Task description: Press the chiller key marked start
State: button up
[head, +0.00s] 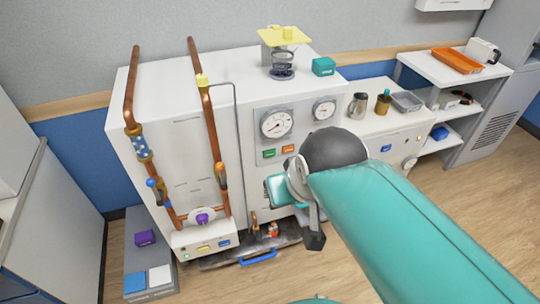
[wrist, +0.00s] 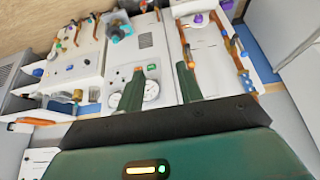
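The large white cabinet (head: 232,95) has a gauge panel with a green key (head: 269,154) and an orange key (head: 297,149) under its gauges. A lower box on the left carries a yellow key (head: 204,248) and a blue key (head: 223,243). I cannot read any key's marking, so I cannot tell which says start. In the wrist view my gripper (wrist: 160,88) has two dark green fingers spread apart, empty, facing the cabinet front from a distance. In the head view my arm covers part of the panel's lower right, and the fingertips are hard to make out.
Copper pipes (head: 130,95) with valves run down the cabinet's left front. A low bench (head: 365,125) at right holds a steel jug (head: 357,105) and a brown bottle (head: 383,102). A shelf holds an orange tray (head: 456,60). The floor at lower left is partly clear.

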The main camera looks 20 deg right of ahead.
grip_shut()
dwell(1.6)
